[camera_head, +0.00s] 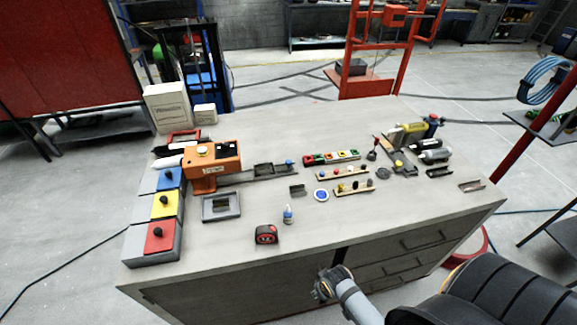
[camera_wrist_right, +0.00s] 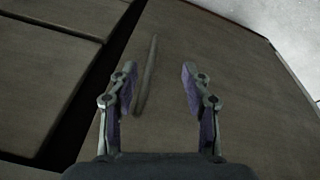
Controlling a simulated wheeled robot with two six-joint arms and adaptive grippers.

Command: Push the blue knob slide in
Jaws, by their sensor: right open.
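The slide (camera_head: 272,170) is a dark flat strip that sticks out to the right from the orange press-like device (camera_head: 214,162) on the workbench. A small blue knob (camera_head: 289,162) stands at its right end. My right gripper (camera_wrist_right: 159,75) is open and empty in the right wrist view, in front of the grey cabinet front (camera_wrist_right: 245,90) below the bench top. My right arm shows low in the head view, beside the bench's front edge and well away from the knob. My left gripper is not in view.
Red, yellow and blue blocks with black knobs (camera_head: 160,234) line the bench's left end. A tape measure (camera_head: 266,234), small bottle (camera_head: 288,215) and blue-white disc (camera_head: 321,195) lie in front of the slide.

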